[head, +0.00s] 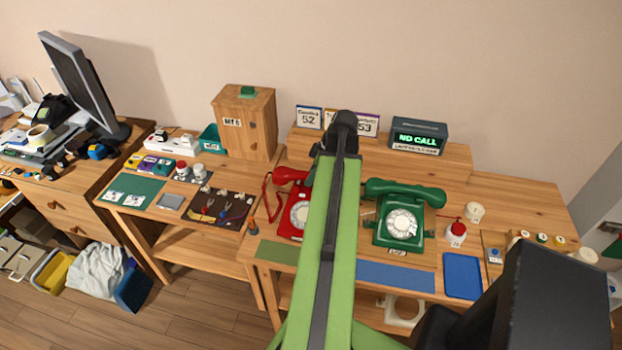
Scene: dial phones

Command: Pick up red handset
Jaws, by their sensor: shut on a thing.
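The red dial phone (294,216) stands on the wooden desk, left of my green arm, which hides its right part. The red handset (288,176) shows its left end at the top of the phone, and its right part is hidden behind my arm. A red cord hangs at the phone's left. My gripper (317,151) is mostly hidden behind the arm's dark end, at the handset's hidden part, and is shut on it. I cannot tell whether the handset is clear of its cradle.
A green dial phone (399,225) with its handset on top stands right of my arm. A "NO CALL" display (418,137) and number cards (309,118) stand on the shelf behind. A wooden box (245,122) stands at back left. A blue tray (462,276) lies at right.

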